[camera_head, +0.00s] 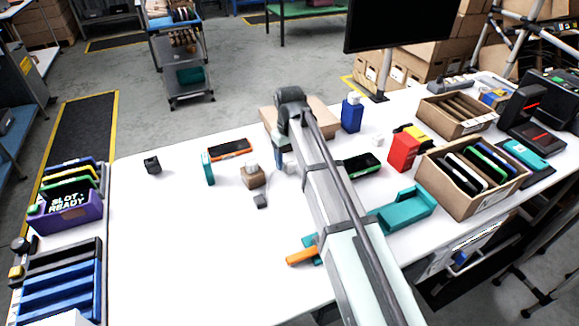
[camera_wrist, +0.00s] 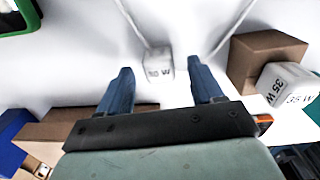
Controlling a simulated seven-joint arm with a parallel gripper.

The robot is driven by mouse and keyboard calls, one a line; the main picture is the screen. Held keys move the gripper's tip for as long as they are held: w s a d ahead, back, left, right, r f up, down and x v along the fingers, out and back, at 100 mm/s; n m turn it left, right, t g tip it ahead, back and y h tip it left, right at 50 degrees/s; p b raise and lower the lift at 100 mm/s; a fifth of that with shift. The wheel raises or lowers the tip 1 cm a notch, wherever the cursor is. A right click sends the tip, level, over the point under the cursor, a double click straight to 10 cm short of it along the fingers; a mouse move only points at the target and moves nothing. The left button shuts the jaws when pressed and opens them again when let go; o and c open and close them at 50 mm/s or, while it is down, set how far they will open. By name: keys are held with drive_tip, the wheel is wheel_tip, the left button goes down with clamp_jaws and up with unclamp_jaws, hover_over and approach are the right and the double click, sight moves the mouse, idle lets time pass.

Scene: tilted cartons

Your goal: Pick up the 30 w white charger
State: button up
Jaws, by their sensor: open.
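The 30 W white charger (camera_wrist: 158,66) is a small white cube with dark print, on the white table in the wrist view. In the head view it seems to be the pale block (camera_head: 290,168) beside the arm, partly hidden. My gripper (camera_wrist: 160,64) is open, its two blue-grey fingers spread on either side of the charger in the picture. The charger appears beyond the fingertips, and I see no contact. In the head view my gripper (camera_head: 280,155) is mostly hidden behind my arm.
A white 35 W charger (camera_wrist: 288,85) is against a brown box (camera_wrist: 265,58), close on the right. A cardboard carton (camera_wrist: 85,128) and a blue object (camera_wrist: 10,150) are at lower left. A green-edged phone (camera_head: 362,166) lies right of the arm. The table's front left is clear.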

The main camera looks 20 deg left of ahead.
drive_tip(key=shift+f, duration=1.2)
drive_tip(key=c, duration=1.1)
